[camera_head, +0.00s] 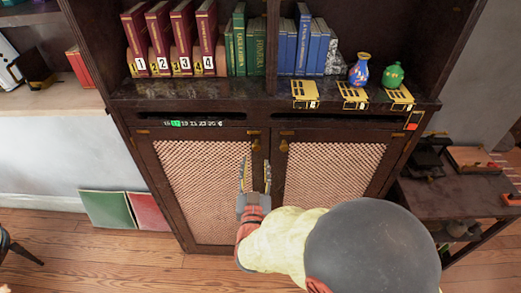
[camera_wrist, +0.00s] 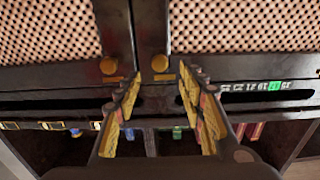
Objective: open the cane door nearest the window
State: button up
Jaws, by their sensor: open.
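Two cane-panelled doors, the left one (camera_head: 205,185) and the right one (camera_head: 335,170), are shut side by side in a dark cabinet. The left door's brass knob (camera_head: 256,146) and the right door's brass knob (camera_head: 283,146) sit near their meeting edges, at the top. My gripper (camera_head: 255,170) is open and empty in front of the left door's inner edge. In the wrist view, which looks upside down, the left door's knob (camera_wrist: 160,64) appears between the open fingertips (camera_wrist: 158,82). Contact cannot be told. The right door's knob (camera_wrist: 108,66) is outside them. No window is visible.
Above the doors, a shelf holds numbered red books (camera_head: 170,40), green and blue books, a blue vase (camera_head: 360,70), a green pot (camera_head: 393,75) and yellow cards. Two panels (camera_head: 105,210) lean on the wall at left. A low table (camera_head: 455,195) stands at right.

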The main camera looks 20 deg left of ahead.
aim_at(256, 149)
jog(key=b+x, duration=0.1)
jog(key=x, duration=0.6)
jog(key=shift+w+b, duration=0.3)
jog(key=shift+w, duration=0.1)
jog(key=c, duration=0.3)
grip_shut()
